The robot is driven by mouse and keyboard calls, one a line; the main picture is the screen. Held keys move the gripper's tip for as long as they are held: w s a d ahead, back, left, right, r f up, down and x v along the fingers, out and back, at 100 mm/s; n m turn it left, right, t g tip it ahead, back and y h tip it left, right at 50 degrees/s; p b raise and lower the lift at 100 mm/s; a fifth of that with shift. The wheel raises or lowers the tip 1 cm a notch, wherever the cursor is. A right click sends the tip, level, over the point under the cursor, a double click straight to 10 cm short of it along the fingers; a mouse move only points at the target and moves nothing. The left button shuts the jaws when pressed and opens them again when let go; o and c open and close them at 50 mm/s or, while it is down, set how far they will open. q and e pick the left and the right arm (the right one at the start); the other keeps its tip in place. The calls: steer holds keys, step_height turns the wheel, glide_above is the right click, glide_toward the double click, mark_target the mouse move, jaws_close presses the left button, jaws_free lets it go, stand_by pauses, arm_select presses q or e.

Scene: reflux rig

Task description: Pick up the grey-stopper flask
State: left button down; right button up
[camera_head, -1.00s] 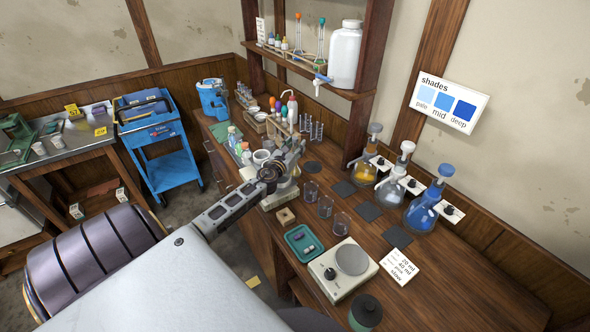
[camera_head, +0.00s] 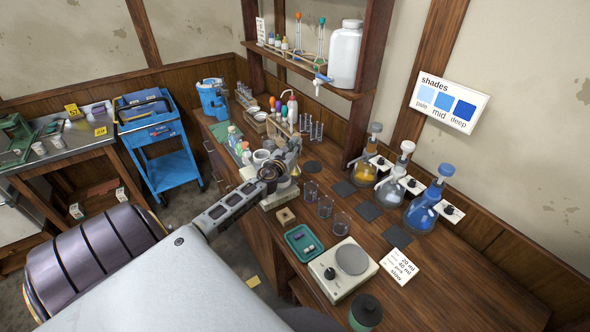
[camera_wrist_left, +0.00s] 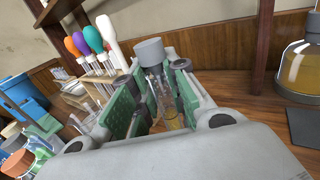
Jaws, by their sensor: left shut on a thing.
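The grey-stopper flask shows in the left wrist view as a grey stopper (camera_wrist_left: 150,52) over a clear glass neck, with amber liquid (camera_wrist_left: 174,123) low down. My left gripper (camera_wrist_left: 155,108) is shut on it, with its green-padded fingers on either side of the glass. In the head view my left gripper (camera_head: 284,172) is over the left part of the wooden bench, and a bit of the flask (camera_head: 296,170) shows beside it. The gripper hides much of the flask. My right gripper is not in view.
Three large stoppered flasks, amber (camera_head: 364,170), clear (camera_head: 392,186) and blue (camera_head: 422,212), stand along the wall. Empty beakers (camera_head: 325,206), a scale (camera_head: 343,270) and a green tray (camera_head: 318,252) are nearby. Droppers with coloured bulbs (camera_wrist_left: 92,40) stand behind the gripper.

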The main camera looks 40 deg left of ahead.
mark_target(295, 137)
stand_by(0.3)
arm_select(q)
steer(key=shift+r, duration=0.45)
steer(key=shift+r+p, duration=0.65)
steer(key=shift+r, duration=0.25)
steer(key=shift+r+p, duration=0.5)
steer(key=shift+r, duration=2.1)
steer(key=shift+r+p, duration=0.4)
steer(key=shift+r, duration=0.7)
steer(key=shift+w+r, duration=0.1)
